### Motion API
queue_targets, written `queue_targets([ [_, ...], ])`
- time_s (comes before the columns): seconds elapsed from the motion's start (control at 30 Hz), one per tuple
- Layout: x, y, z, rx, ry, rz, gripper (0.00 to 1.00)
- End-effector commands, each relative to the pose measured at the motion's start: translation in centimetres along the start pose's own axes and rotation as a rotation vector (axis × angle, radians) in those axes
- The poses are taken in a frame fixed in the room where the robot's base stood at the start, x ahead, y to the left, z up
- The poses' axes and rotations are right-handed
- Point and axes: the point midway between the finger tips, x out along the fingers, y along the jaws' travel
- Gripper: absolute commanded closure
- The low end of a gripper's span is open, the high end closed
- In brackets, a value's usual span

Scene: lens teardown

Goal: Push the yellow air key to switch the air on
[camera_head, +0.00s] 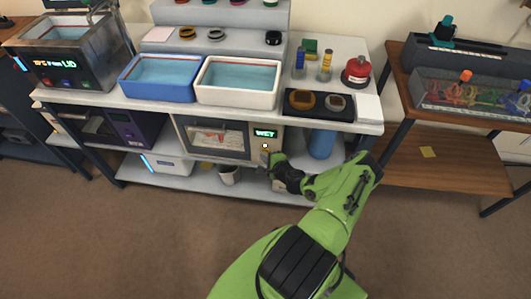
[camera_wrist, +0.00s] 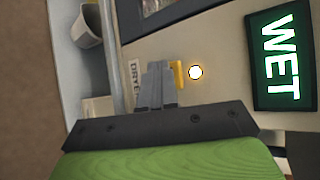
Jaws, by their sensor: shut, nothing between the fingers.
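The yellow air key (camera_wrist: 179,75) is a small tab on the beige front panel of the cabinet (camera_head: 213,140), below a lit green "WET" display (camera_head: 265,133). A round, glowing white-and-orange light (camera_wrist: 195,72) is right beside the key; it also shows in the head view (camera_head: 265,147). My gripper (camera_wrist: 158,76) is shut and empty, its fingertips at the panel right beside the key. I cannot tell whether they touch it. The fingers cover part of a printed label (camera_wrist: 134,78) and perhaps part of the key. In the head view the key is not clear.
A windowed drawer or door front is left of the panel. A white cup (camera_head: 229,174) stands on the shelf below, and a blue cylinder (camera_head: 321,144) stands right of the cabinet. Blue (camera_head: 157,93) and white (camera_head: 236,100) basins sit on the bench above. The brown floor in front is clear.

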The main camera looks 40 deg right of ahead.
Motion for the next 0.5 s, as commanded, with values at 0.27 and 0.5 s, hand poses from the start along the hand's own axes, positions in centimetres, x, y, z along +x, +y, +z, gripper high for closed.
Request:
queue_targets([
  [0.27, -0.6, 0.4, 0.4, 0.001, 0.002, -0.001, 1.00],
  [0.5, -1.2, 0.8, 0.9, 0.003, -0.001, 0.002, 1.00],
])
